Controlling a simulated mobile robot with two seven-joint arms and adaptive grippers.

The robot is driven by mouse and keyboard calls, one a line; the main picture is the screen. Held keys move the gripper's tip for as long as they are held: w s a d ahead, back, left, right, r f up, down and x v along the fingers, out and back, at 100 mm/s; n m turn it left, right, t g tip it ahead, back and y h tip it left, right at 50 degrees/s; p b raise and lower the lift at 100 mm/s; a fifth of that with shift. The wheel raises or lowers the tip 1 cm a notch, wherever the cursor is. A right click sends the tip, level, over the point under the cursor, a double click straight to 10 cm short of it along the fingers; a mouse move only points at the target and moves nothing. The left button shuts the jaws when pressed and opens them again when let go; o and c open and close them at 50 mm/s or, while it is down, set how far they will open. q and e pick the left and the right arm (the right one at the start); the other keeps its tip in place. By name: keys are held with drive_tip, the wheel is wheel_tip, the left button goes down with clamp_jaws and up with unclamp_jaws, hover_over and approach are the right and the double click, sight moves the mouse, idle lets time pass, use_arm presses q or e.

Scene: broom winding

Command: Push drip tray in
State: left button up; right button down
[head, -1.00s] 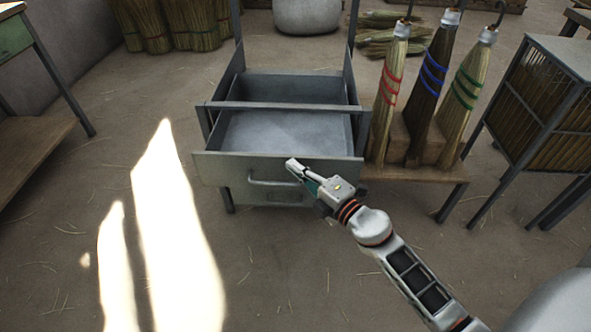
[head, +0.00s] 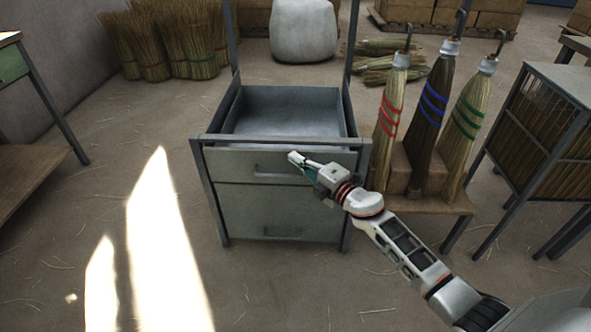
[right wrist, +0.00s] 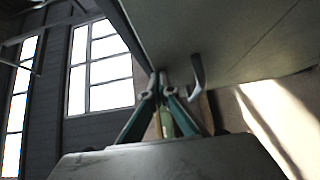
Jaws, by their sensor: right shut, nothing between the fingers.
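The drip tray (head: 226,163) is a grey metal drawer with a bar handle, in the upper part of a grey metal stand (head: 212,205). Its front panel sits just under the stand's front rail and looks about level with the frame; a small gap cannot be ruled out. My left gripper is out of view.
A lower drawer (head: 280,208) is shut below. Brooms with red, blue and green bindings (head: 428,110) stand on a wooden bench (head: 425,203) at the right. A barred rack (head: 550,120) is farther right. The floor in front is clear apart from straw bits.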

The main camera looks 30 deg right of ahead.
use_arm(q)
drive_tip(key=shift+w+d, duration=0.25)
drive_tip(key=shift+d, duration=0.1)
use_arm(e)
drive_tip(key=shift+w+d+r, duration=0.2)
drive_tip(key=shift+w+d, duration=0.5)
drive_tip(key=shift+w, duration=0.05)
drive_tip(key=shift+r, duration=0.15)
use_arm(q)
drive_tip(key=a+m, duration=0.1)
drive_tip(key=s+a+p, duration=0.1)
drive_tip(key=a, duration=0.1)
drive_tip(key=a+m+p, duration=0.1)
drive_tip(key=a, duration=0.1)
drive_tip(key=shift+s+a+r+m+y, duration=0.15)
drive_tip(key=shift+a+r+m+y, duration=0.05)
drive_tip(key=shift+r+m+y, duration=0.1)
use_arm(e)
drive_tip(key=s+a, duration=0.1)
drive_tip(key=s, duration=1.2)
drive_tip(key=shift+s+f, duration=0.2)
drive_tip(key=shift+f, duration=0.15)
